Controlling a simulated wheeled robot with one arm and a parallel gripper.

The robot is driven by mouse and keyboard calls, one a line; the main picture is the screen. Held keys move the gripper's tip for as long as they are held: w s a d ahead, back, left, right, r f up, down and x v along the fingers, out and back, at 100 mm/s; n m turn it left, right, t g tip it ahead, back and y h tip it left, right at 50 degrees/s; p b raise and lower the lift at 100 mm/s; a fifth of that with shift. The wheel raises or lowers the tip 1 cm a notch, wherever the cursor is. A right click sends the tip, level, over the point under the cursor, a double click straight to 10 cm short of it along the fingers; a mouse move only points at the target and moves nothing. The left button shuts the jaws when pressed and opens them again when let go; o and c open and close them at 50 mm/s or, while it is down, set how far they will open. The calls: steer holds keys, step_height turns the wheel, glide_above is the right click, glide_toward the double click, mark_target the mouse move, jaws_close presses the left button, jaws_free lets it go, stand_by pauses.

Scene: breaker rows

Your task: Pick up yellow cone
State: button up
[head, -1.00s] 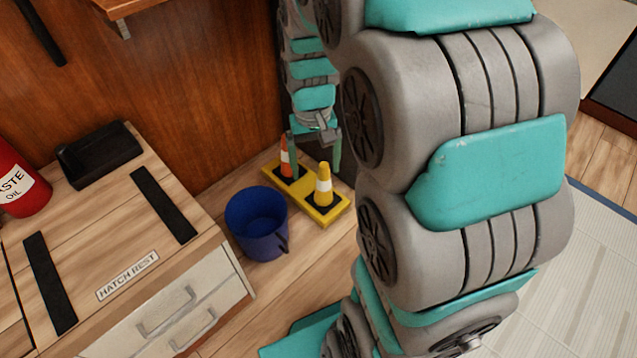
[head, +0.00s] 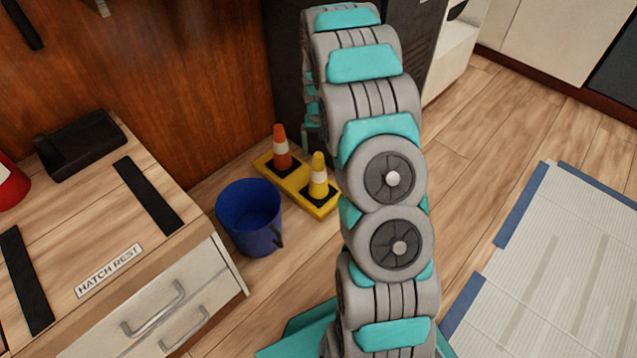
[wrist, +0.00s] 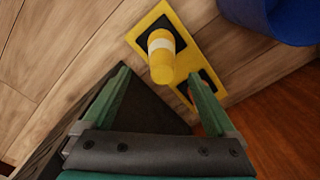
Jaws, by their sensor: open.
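The yellow cone (head: 318,178) with a white band stands upright on a black square base in a yellow tray (head: 325,208). In the wrist view the yellow cone (wrist: 161,58) is seen from above, its tip toward my gripper. My gripper (wrist: 158,74) is open and empty, with green fingers. The cone's tip appears between the fingertips in that picture, but I cannot tell how far beyond them it lies. In the head view my gripper is hidden behind my arm.
An orange cone (head: 281,150) stands in the same tray, left of the yellow one. A blue bucket (head: 247,218) stands close in front of the tray. A wooden-topped drawer cabinet (head: 140,225) is at left, a wood panel behind.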

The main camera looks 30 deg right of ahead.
mark_target(319, 163)
steer(key=f, duration=0.7)
steer(key=shift+w+a+f+b, duration=0.1)
steer(key=shift+w+f+b, duration=0.1)
steer(key=shift+b, duration=0.2)
steer(key=shift+c, duration=0.4)
jaws_close()
steer(key=shift+r, duration=0.1)
